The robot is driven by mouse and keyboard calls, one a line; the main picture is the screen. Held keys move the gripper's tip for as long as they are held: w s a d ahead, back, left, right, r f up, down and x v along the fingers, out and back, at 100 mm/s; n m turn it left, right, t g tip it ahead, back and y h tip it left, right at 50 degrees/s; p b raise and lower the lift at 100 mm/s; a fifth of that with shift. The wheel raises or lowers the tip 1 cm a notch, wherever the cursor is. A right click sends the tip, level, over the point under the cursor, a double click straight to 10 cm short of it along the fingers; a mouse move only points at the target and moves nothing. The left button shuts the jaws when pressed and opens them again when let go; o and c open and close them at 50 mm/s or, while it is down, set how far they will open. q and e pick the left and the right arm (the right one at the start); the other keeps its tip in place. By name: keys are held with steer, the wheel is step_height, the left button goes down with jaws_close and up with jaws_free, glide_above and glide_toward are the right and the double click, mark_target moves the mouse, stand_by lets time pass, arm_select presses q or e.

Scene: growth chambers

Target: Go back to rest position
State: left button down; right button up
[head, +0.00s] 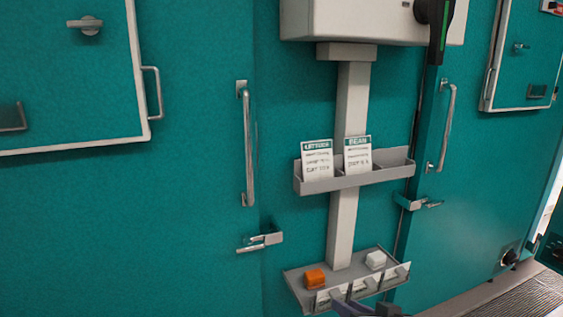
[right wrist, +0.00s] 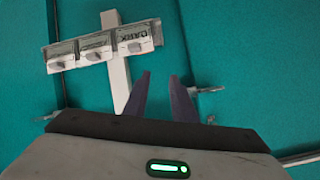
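My right gripper (head: 350,305) shows at the bottom edge of the head view, in front of the lower tray; only its finger ends are in the picture. In the right wrist view the two fingers of my right gripper (right wrist: 160,78) stand apart with nothing between them. The lower tray (head: 300,283) is fixed to a grey post (head: 343,225) and bears an orange block (head: 315,278) and a white block (head: 376,260). Labelled holders line its front. My left gripper is in neither view.
The upper tray (head: 350,183) holds a lettuce card (head: 317,160) and a bean card (head: 358,155); its right compartment is empty. Teal chamber doors with long handles (head: 248,145) (head: 447,125) flank the post. A grey box (head: 345,20) sits above. Floor shows at lower right.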

steer(key=s+f+n+g+h, duration=0.1)
steer(key=s+f, duration=0.9)
steer(key=s, duration=0.4)
steer(key=s+d+f+n+g, duration=0.1)
steer(key=s+f+g, duration=0.1)
steer(key=s+f, duration=0.8)
steer(key=s, duration=0.4)
steer(key=shift+s+f+h+p, duration=0.3)
steer(key=shift+f+h, duration=0.1)
